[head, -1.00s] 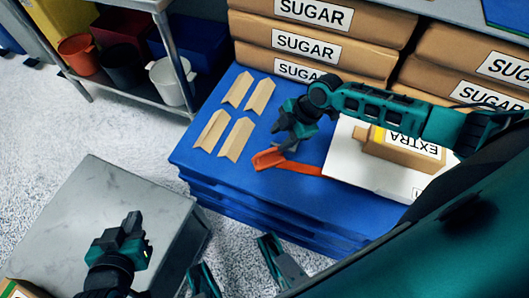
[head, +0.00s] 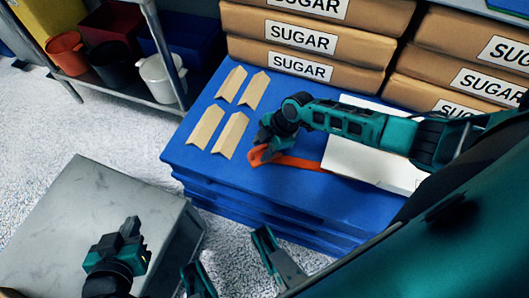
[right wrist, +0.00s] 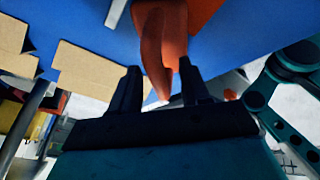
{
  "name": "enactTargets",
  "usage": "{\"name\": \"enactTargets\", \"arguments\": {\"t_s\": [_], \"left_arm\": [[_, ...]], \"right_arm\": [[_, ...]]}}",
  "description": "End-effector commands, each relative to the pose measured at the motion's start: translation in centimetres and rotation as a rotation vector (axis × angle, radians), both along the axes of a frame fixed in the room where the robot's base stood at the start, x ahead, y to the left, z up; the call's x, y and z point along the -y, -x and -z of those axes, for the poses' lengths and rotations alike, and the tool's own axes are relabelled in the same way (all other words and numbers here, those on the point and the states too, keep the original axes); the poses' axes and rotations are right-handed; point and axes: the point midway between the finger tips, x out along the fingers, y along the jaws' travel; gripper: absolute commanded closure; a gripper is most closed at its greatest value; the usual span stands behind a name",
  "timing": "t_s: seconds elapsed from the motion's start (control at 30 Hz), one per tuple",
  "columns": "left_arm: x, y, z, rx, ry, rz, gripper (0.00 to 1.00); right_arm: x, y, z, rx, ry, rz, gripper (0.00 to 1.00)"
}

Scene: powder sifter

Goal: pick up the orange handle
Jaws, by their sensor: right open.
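The orange handle (head: 298,163) lies on the blue platform (head: 195,160), beside the white board. My right gripper (head: 264,149) is open at the left end of the handle and partly hides that end. In the right wrist view the orange handle (right wrist: 163,38) reaches down between the two open fingers of my right gripper (right wrist: 160,85). I cannot tell whether the fingers touch it. My left gripper (head: 131,228) is over the grey metal cabinet, away from the handle; its jaw opening is not clear.
Several tan strips (head: 229,135) lie left of my right gripper. The white board (head: 368,172) lies to the right, partly under my right arm. Stacked SUGAR bags (head: 300,35) stand behind. The grey cabinet (head: 75,220) stands front left. Pots (head: 160,78) sit on a shelf.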

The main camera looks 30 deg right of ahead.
Motion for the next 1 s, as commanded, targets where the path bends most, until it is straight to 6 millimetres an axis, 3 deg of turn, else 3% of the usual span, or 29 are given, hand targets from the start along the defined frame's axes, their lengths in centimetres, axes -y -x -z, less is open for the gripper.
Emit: {"name": "enactTargets", "arguments": {"t_s": [0.07,0.5,1.0], "left_arm": [[-0.02,-0.14,-0.16,0.005,-0.001,0.002,1.0],[-0.02,-0.16,-0.21,0.006,-0.003,0.004,1.0],[0.01,0.0,-0.35,0.004,-0.002,0.004,1.0]], "right_arm": [[0.01,0.0,-0.04,0.0,0.0,0.0,0.56],[0.02,0.01,-0.05,0.0,0.0,0.001,0.99],[0.03,-0.05,-0.53,0.002,-0.001,0.001,1.0]]}}
